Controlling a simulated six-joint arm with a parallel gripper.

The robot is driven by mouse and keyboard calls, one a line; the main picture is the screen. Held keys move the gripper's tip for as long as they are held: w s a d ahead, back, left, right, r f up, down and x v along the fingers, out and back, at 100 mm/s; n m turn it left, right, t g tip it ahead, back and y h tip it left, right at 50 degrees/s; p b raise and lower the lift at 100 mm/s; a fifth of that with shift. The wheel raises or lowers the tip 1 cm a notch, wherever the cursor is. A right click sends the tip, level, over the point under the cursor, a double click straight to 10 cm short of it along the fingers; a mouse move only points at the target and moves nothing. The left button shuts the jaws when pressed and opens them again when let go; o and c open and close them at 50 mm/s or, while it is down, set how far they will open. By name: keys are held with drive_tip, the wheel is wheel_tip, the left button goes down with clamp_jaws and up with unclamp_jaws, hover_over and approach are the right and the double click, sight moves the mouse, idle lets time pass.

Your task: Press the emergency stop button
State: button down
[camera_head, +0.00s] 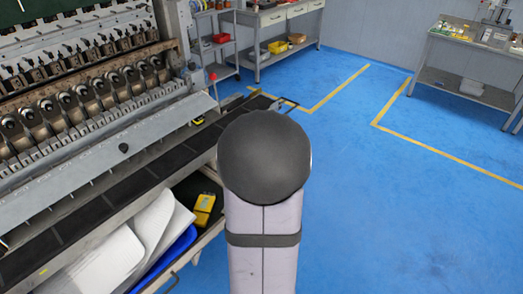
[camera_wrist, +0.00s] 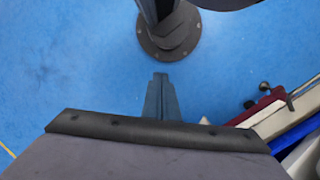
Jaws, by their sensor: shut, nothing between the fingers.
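A small red knob (camera_head: 212,76) stands on a pale stalk near the far end of the coil winder (camera_head: 75,110) in the head view. It looks like the emergency stop button, but it is too small to be sure. My gripper (camera_wrist: 160,77) shows in the wrist view with its fingers together and nothing between them, over blue floor. It touches nothing that I can see. In the head view my own arm link hides the gripper. No red button shows clearly in the wrist view.
A black ledge (camera_head: 120,195) runs along the winder's front. Below it are white sheets (camera_head: 105,262), a blue tray (camera_head: 176,258) and a yellow device (camera_head: 204,210). A shelf (camera_head: 222,45) and workbench (camera_head: 265,40) stand behind. The blue floor (camera_head: 400,210) on the right is clear.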

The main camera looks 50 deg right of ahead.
drive_tip(key=s+d+r+n+h+p, duration=0.1)
drive_tip(key=s+d+r+h+p, duration=0.1)
drive_tip(key=d+r+p, duration=0.35)
drive_tip(key=s+d+r+n+h+p, duration=0.1)
drive_tip(key=s+d+r+p, duration=0.15)
drive_tip(key=d, duration=0.65)
drive_tip(key=s+d+r+h+p, duration=0.2)
drive_tip(key=d+r+p, duration=0.2)
drive_tip(key=d, duration=0.4)
drive_tip(key=w+d+r+n+t+h, duration=0.1)
drive_tip(key=w+d+r+n+t, duration=0.15)
drive_tip(key=w, duration=0.35)
drive_tip(key=w+d+r+n+t+h, duration=0.1)
drive_tip(key=w+d+n+t, duration=0.3)
drive_tip(key=w, duration=0.3)
drive_tip(key=w+a+r+n+t+y, duration=0.1)
drive_tip(key=w+a+t+y, duration=0.3)
drive_tip(key=w+a, duration=0.4)
drive_tip(key=shift+a+r+y, duration=0.3)
drive_tip(key=shift+a+r, duration=0.35)
drive_tip(key=shift+r, duration=0.1)
